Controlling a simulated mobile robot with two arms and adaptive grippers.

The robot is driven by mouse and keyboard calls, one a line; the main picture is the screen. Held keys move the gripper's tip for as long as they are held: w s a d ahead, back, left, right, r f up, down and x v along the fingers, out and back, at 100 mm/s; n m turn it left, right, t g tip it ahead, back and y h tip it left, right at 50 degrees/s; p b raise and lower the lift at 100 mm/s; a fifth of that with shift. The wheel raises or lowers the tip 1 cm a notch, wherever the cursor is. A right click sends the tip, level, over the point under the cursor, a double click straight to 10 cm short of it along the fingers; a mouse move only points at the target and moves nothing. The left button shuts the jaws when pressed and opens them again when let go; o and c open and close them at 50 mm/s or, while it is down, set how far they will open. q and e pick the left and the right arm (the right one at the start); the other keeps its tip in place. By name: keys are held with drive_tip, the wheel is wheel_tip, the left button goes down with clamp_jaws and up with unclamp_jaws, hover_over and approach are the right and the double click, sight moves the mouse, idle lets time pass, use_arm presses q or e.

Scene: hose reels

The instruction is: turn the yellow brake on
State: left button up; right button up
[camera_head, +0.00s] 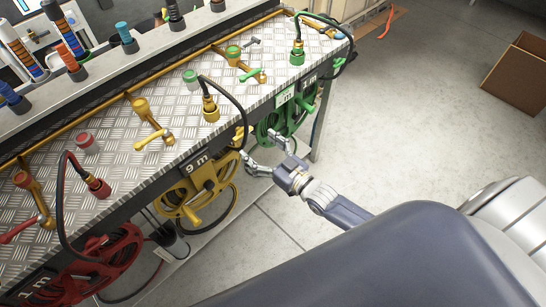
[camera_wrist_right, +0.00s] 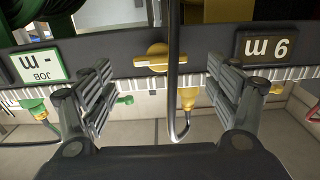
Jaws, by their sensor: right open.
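The yellow brake appears to be the yellow knob (camera_head: 239,136) on the bench's dark front panel, right of the "9 m" label, above the yellow reel (camera_head: 197,190). My right gripper (camera_head: 262,153) is open and empty just in front of the panel, near this knob. In the right wrist view, which is upside down, the knob (camera_wrist_right: 160,57) shows a bar lying along the panel. It sits between the two spread fingers (camera_wrist_right: 163,90), beyond them and apart from them. A dark hose (camera_wrist_right: 173,80) crosses in front of its right part. My left gripper is not in view.
On the metal bench top (camera_head: 120,160) stand a yellow hose nozzle (camera_head: 210,108) and a yellow valve (camera_head: 150,125). A red reel (camera_head: 100,265) is at the left and a green reel (camera_head: 285,125) at the right. A cardboard box (camera_head: 517,75) stands on otherwise open floor.

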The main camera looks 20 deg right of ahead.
drive_tip(key=v, duration=0.6)
drive_tip(key=shift+s, duration=0.3)
